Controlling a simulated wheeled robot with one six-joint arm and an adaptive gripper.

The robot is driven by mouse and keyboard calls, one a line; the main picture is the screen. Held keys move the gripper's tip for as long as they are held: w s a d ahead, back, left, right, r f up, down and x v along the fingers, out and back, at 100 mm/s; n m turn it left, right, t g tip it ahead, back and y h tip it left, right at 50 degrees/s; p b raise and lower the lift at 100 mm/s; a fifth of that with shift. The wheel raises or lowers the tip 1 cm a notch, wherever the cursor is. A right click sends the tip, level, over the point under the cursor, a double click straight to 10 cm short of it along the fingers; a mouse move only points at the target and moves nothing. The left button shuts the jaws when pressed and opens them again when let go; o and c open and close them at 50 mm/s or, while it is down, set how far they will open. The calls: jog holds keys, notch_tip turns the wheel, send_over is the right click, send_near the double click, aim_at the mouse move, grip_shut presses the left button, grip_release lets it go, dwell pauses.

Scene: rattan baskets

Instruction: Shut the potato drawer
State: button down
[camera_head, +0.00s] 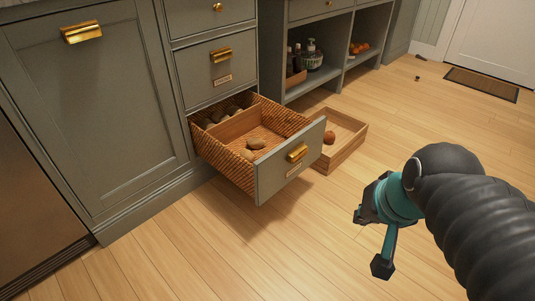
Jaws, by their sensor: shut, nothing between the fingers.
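The potato drawer (285,168) is a rattan-sided drawer with a grey-green front, low in the cabinet, and it stands pulled out. Its front bears a brass handle (297,152).
A wooden tray (350,135) with a brown round item (329,137) lies on the floor just behind and right of the drawer front. Open shelves (300,95) hold bottles and a basket. A doormat (481,84) lies far right. The wood floor in front of the drawer is clear.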

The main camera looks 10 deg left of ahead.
jog(key=w+a+m+y+p, duration=0.25)
jog(key=w+a+m, duration=0.2)
jog(key=w, duration=0.35)
jog(key=m+y+p, duration=0.1)
jog(key=m+y, duration=0.3)
jog(key=m, duration=1.5)
send_near(278, 155)
jog(key=s+d+f+x, duration=0.1)
jog(key=x, duration=0.4)
jog(key=shift+w+a+r+t+h, duration=0.1)
jog(key=shift+w+a+t+h, duration=0.2)
jog(key=shift+w+a, duration=0.5)
